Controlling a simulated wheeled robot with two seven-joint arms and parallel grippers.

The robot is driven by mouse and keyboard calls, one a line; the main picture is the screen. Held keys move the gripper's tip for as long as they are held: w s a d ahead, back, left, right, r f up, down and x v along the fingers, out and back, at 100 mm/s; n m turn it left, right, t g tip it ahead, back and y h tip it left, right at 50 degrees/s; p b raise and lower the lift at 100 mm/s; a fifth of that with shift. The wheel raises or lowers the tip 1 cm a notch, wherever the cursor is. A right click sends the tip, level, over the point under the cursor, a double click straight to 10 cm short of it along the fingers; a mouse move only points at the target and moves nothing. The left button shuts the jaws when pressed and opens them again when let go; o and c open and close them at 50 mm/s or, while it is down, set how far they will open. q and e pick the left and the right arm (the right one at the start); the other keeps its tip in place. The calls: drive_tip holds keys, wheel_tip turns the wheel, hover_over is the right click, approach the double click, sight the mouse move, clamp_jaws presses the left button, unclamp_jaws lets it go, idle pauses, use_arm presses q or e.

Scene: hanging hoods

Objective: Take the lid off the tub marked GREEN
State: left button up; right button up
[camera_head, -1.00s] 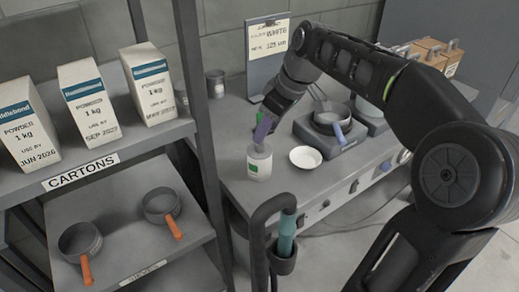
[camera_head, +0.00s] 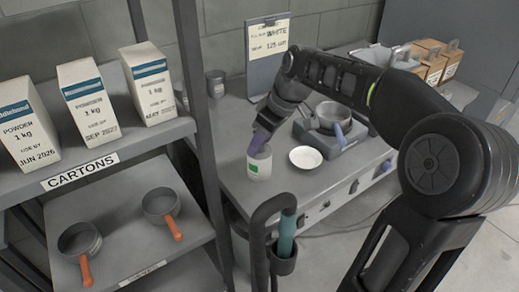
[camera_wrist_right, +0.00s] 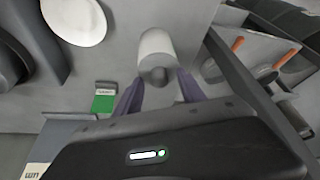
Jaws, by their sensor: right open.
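The tub (camera_head: 259,166) is a pale cylinder with a green patch on its side, standing upright near the front left of the grey bench. Its top carries a small grey knob (camera_wrist_right: 157,76), seen in the right wrist view, where the tub's pale body (camera_wrist_right: 157,45) also shows. My right gripper (camera_head: 259,143) reaches down from above, its purple fingers at the top of the tub. In the wrist view the open fingers (camera_wrist_right: 159,84) are on either side of the knob; whether they touch it is unclear. The head view hides most of the lid. My left gripper is not in view.
A white dish (camera_head: 305,158) lies just right of the tub. A pan (camera_head: 331,115) sits on a scale-like unit behind it. A clipboard (camera_head: 267,50) stands at the back. A green-labelled item (camera_wrist_right: 104,102) shows in the wrist view. A shelf post (camera_head: 197,110) is close left.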

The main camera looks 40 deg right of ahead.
drive_tip(key=shift+c, duration=0.4)
clamp_jaws()
wheel_tip(320, 180, up, 10)
drive_tip(key=p, duration=0.1)
idle(0.6)
idle(0.5)
